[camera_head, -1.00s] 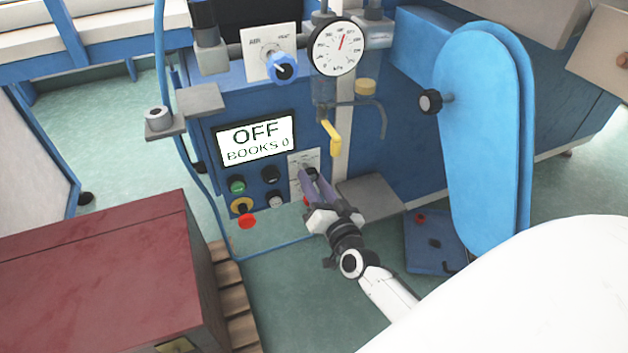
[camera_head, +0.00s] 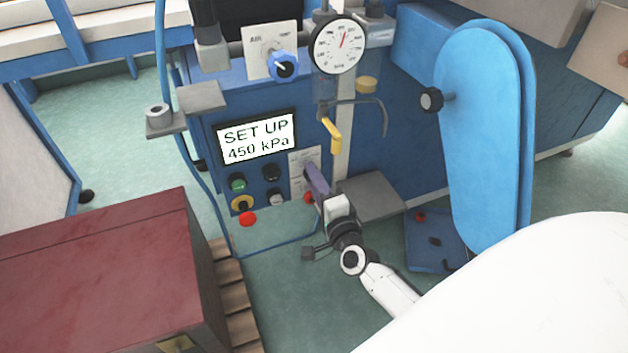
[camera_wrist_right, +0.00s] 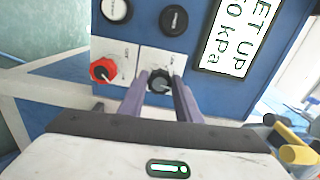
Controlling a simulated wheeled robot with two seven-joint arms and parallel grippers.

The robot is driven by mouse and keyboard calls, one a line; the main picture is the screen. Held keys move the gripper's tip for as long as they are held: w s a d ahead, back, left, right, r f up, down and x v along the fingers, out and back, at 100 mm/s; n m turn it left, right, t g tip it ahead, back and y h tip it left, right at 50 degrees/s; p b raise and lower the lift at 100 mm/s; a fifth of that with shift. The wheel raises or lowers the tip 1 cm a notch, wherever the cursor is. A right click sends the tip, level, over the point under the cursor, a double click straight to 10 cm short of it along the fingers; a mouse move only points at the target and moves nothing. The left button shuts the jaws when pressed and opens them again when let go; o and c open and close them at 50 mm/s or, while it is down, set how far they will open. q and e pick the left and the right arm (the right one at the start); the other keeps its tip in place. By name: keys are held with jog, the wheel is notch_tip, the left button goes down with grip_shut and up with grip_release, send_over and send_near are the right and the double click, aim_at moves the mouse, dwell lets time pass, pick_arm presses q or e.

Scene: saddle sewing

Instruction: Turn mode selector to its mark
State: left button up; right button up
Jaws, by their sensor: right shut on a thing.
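The mode selector (camera_wrist_right: 160,82) is a small dark knob on a white plate in the right wrist view. My right gripper (camera_wrist_right: 160,88) is shut on it, with one purple finger on each side. In the head view my right gripper (camera_head: 314,178) reaches the white plate (camera_head: 299,160) at the right of the button panel and hides the knob. The display (camera_head: 256,138) reads "SET UP 450 kPa". The plate's markings are too small to read. My left gripper is not in view.
A red knob (camera_wrist_right: 103,70) sits on the neighbouring plate. Green (camera_head: 237,184) and red (camera_head: 248,219) buttons are left of my gripper. A yellow-handled lever (camera_head: 332,136) hangs above it, and a grey block (camera_head: 368,196) juts out at its right.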

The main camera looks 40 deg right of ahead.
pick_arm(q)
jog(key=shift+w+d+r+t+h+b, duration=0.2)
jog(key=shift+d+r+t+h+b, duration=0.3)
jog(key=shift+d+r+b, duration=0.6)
pick_arm(e)
jog(key=shift+r+m, duration=0.1)
jog(key=shift+m, duration=4.7)
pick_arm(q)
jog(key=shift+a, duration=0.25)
pick_arm(e)
jog(key=o, duration=1.1)
jog(key=shift+c, duration=0.2)
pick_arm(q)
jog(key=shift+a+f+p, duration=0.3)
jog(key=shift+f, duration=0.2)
pick_arm(e)
jog(key=v, duration=1)
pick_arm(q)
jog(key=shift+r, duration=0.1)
pick_arm(e)
jog(key=shift+s, duration=0.1)
